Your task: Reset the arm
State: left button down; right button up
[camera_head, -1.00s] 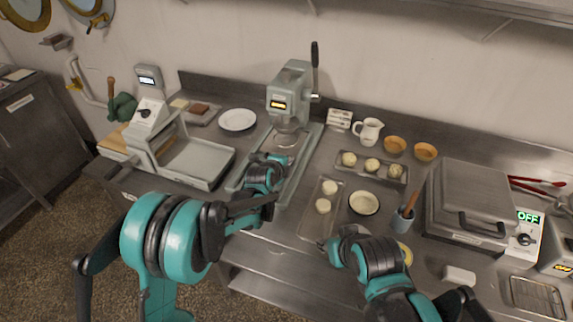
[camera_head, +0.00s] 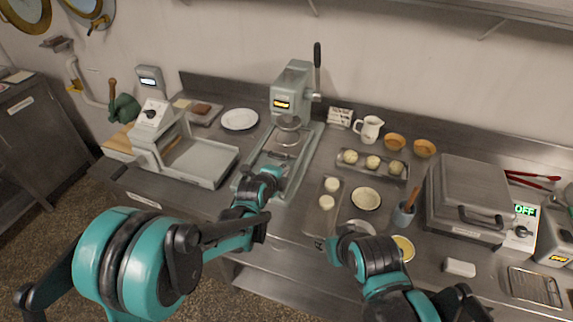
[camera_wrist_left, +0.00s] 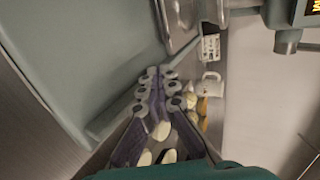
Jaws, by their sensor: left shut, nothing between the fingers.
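My left gripper (camera_head: 281,157) is over the base of the grey-green press (camera_head: 292,95), in front of its round plate. It is small in the head view, beyond my teal wrist. In the left wrist view, the fingers (camera_wrist_left: 160,76) converge and are shut with nothing between them. My left arm reaches in from the lower left, bent at a large teal joint. My right arm comes in from the lower right, over the counter's front edge. Its gripper (camera_head: 322,243) is mostly hidden by its own wrist, so its jaws cannot be made out.
The counter (camera_head: 290,232) holds a tray with dough balls (camera_head: 372,162), a plate (camera_head: 239,119), a jug (camera_head: 369,129), bowls (camera_head: 395,142) and a utensil pot (camera_head: 403,215). A closed grill (camera_head: 470,200) stands right. A slicer-like machine (camera_head: 190,150) stands left.

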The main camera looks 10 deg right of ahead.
pick_arm(q)
jog(key=v, duration=0.3)
jog(key=shift+a+r+p, duration=0.15)
jog(key=shift+a+p, duration=0.1)
jog(key=shift+p, duration=0.05)
jog(key=shift+s+r, duration=0.1)
jog(key=shift+s, duration=0.2)
jog(key=shift+s+a+r, duration=0.1)
jog(key=shift+a, duration=0.15)
jog(key=s+a+r+n+y, duration=0.1)
jog(key=s+a+r+n, duration=0.15)
jog(key=a+n, duration=0.2)
jog(key=s+a+r+n+y, duration=0.1)
jog(key=s+a+r+n, duration=0.15)
jog(key=a, duration=0.35)
jog(key=s+a+n+g+y, duration=0.1)
jog(key=s+a+n+y, duration=0.1)
jog(key=s+a+n, duration=0.6)
jog(key=s+a+n+g+y, duration=0.2)
jog(key=s+a+n, duration=0.6)
jog(key=s, duration=0.6)
jog(key=shift+s+a+f+n, duration=0.15)
jog(key=shift+a+f+n, duration=0.05)
jog(key=shift+f+n, duration=0.3)
